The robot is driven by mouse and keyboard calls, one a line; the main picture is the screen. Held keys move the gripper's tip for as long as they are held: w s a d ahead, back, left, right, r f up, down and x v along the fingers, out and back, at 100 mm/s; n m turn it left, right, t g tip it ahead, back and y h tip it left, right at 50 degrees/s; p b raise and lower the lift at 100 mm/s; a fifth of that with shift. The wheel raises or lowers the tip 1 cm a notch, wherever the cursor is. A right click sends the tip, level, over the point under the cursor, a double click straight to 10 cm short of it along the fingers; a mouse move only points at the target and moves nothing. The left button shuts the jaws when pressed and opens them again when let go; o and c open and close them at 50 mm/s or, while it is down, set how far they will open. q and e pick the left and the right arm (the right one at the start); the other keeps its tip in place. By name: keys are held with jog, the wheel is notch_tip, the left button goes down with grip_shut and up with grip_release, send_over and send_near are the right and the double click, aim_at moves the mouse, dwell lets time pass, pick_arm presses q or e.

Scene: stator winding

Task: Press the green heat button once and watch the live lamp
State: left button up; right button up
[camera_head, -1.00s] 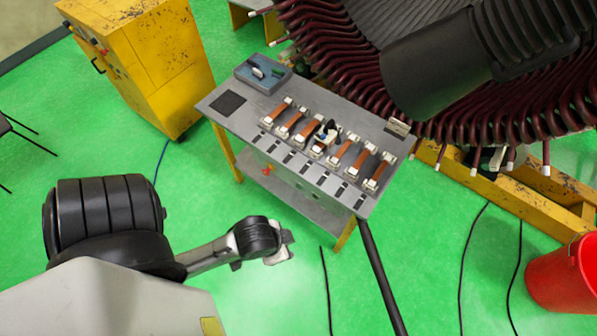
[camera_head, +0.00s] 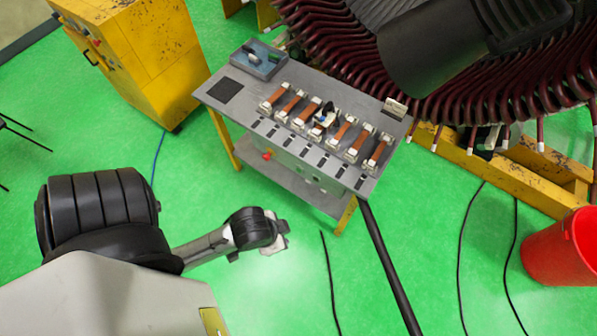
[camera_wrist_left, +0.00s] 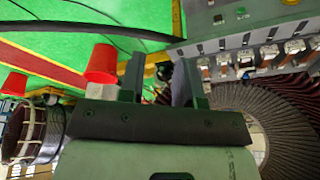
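The bench (camera_head: 226,89) stands in the middle of the head view, with a red knob (camera_head: 267,155) on its front face. In the left wrist view a small green button (camera_wrist_left: 241,11) shows on the bench's grey front panel at the top right. My right gripper is not in view.
Several copper-coloured coil pieces (camera_head: 340,134) and a blue-grey tray (camera_head: 259,60) are on the bench top. The large wound stator (camera_head: 440,108) is behind it. A yellow cabinet (camera_head: 140,65) is at left, a red bucket (camera_head: 560,250) at right. Cables (camera_head: 465,260) cross the green floor.

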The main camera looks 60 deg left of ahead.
pick_arm(q)
grip_shut()
jog(key=shift+d, duration=0.1)
jog(key=shift+d, duration=0.1)
jog(key=shift+a, duration=0.2)
dwell(0.9)
